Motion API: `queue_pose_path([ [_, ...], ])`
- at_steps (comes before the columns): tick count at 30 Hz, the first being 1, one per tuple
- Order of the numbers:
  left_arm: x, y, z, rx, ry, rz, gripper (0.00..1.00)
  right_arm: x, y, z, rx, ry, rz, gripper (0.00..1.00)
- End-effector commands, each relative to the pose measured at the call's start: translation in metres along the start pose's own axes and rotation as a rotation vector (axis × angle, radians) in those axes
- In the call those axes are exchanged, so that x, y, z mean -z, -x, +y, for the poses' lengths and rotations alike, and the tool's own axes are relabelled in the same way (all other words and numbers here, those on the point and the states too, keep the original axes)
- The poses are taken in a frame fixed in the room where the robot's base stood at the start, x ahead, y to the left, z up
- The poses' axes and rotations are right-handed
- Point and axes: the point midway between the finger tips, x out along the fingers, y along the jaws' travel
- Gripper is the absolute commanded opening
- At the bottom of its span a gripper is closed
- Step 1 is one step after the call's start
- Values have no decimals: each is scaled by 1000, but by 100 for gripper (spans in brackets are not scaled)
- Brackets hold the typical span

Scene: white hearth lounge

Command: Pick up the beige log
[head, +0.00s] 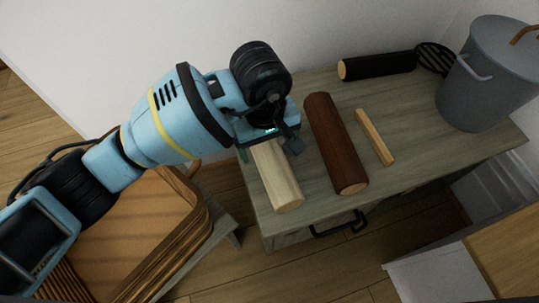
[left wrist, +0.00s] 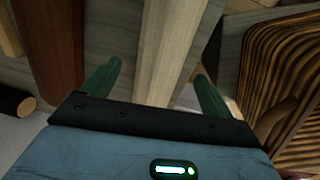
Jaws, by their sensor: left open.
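The beige log (head: 278,183) lies on the grey-green wooden cabinet top (head: 405,160), near its left end. Its far end is hidden under my left gripper (head: 270,143). In the left wrist view the beige log (left wrist: 170,45) runs between the two dark green fingers of my left gripper (left wrist: 156,77). The fingers are open, one on each side of the log, with gaps visible. I cannot tell how far down they reach beside it. My right gripper is not in view.
A dark brown log (head: 336,145) lies close to the right of the beige log. Beyond it are a thin light stick (head: 375,137), a black log (head: 378,65) and a grey lidded bucket (head: 488,85). A wooden tray (head: 130,235) stands left. A black handle (head: 338,225) is on the cabinet front.

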Motion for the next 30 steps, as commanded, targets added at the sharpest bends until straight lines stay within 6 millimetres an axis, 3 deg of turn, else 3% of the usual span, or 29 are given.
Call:
queue_pose_path([
  [3,-2,-23,0,2,-1,-8,86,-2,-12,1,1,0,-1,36],
  [7,-2,-39,0,2,1,-6,86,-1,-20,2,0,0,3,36],
  [18,-2,-46,0,1,0,-2,86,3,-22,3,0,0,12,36],
  [30,-2,-46,0,1,0,-2,35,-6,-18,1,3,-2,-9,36],
])
